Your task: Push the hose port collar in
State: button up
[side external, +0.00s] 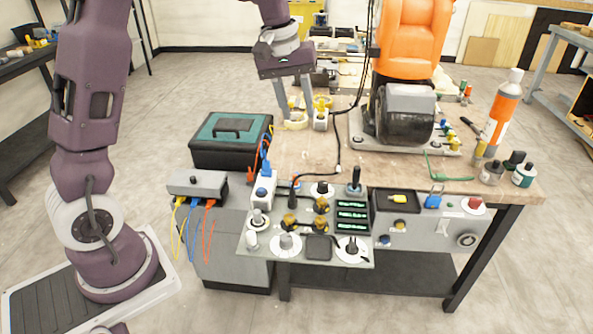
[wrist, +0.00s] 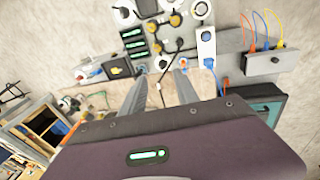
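My gripper (side external: 295,112) hangs over the back part of the workbench, pointing down, in the side view. Its two fingers are apart and nothing is between them; the wrist view (wrist: 160,78) also shows them spread. I cannot tell for sure which fitting is the hose port collar. The grey control panel (side external: 262,243) at the bench's front edge carries brass-coloured fittings (side external: 290,222), round white-based knobs and ports. The panel fittings also show at the top of the wrist view (wrist: 175,20), apart from the fingers.
A black and green toolbox (side external: 231,140) stands left of the bare bench top (side external: 300,160). A grey box (side external: 197,184) with coloured cables is at front left. An orange robot (side external: 410,40) stands at the right. A white block with a yellow plug (side external: 320,120) is near my fingers.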

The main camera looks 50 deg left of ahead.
jog(key=w+a+f+n, duration=0.1)
jog(key=w+a+f, duration=0.1)
jog(key=f, duration=0.7)
jog(key=w+a+f+n+g, duration=0.1)
jog(key=w+a+f, duration=0.2)
jog(key=f, duration=0.5)
jog(key=w+a+f+n+g, duration=0.1)
jog(key=w+a+f, duration=0.2)
jog(key=f, duration=0.6)
jog(key=shift+a+f+y, duration=0.2)
jog(key=shift+a, duration=0.3)
jog(key=shift+a+f+y, duration=0.15)
jog(key=shift+a+y, duration=0.05)
jog(key=shift+a, duration=0.3)
grip_shut()
